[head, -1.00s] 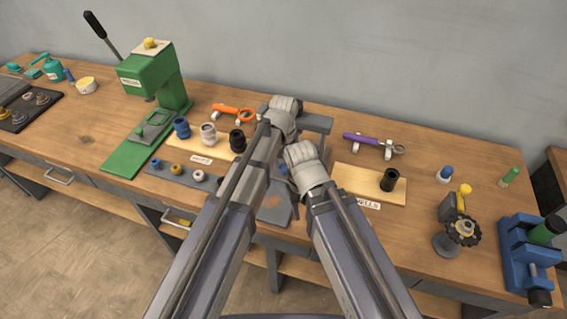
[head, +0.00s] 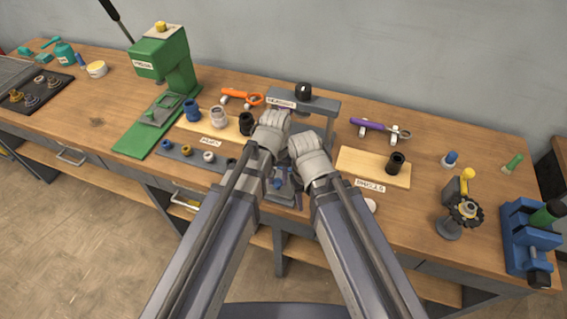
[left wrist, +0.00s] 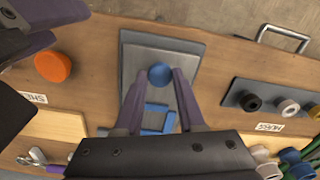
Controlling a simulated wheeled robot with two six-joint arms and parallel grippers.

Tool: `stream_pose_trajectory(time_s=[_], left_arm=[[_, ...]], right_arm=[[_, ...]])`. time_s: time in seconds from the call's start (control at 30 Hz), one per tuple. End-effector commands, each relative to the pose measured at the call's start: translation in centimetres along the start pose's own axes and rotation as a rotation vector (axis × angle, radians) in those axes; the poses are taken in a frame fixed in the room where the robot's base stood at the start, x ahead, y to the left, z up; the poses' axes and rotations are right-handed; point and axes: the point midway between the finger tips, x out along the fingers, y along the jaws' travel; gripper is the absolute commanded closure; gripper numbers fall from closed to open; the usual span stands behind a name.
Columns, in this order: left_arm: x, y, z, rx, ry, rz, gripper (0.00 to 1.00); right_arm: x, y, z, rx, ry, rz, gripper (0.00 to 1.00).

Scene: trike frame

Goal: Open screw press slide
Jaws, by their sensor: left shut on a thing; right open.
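The screw press (head: 300,102) stands at the middle of the bench, a grey frame with a black knob on top and a label on its crossbar. Its lower part is largely hidden by my arms in the head view. In the left wrist view a grey slide plate (left wrist: 187,60) carries a round blue knob (left wrist: 160,74) and blue blocks (left wrist: 155,118). My left gripper (left wrist: 160,80) is shut on the blue knob, one purple finger on each side. My right gripper (left wrist: 45,45) is open, beside the press; its fingertips are mostly hidden in the head view.
A green press (head: 165,65) stands at the left. Boards with cups (head: 218,118) and a black cup (head: 396,163) flank the screw press. An orange disc (left wrist: 52,66) lies beside the slide. A blue vise (head: 525,240) is at the right.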

Motion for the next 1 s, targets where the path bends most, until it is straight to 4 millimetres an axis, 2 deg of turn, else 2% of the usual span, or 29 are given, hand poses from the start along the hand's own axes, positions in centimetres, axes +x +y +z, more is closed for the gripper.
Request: stream_pose_trajectory(time_s=[0.03, 0.1, 0.43, 0.47, 0.5, 0.7, 1.0], left_arm=[[0.01, -0.29, 1.08, 0.000, -0.001, 0.000, 1.00], [0.01, -0.41, 1.51, 0.000, -0.001, 0.000, 1.00], [0.01, -0.41, 1.52, 0.000, -0.001, 0.000, 1.00], [0.01, -0.41, 1.51, 0.000, -0.001, 0.000, 0.59], [0.01, -0.41, 1.51, 0.000, -0.001, 0.000, 0.55], [0.01, -0.41, 1.50, 0.000, -0.001, 0.000, 0.32], [-0.07, -0.41, 1.50, 0.000, -0.001, 0.000, 0.31]], right_arm=[[0.01, 0.00, 0.01, 0.000, 0.000, 0.000, 0.50], [0.01, 0.00, 0.01, 0.000, 0.000, 0.000, 0.50], [0.01, 0.00, 0.01, 0.000, 0.000, 0.000, 0.50], [0.01, 0.00, 0.01, 0.000, 0.000, 0.000, 0.50], [0.01, 0.00, 0.01, 0.000, 0.000, 0.000, 0.50], [0.01, 0.00, 0.01, 0.000, 0.000, 0.000, 0.50], [-0.07, 0.01, 0.01, 0.000, 0.000, 0.000, 0.50]])
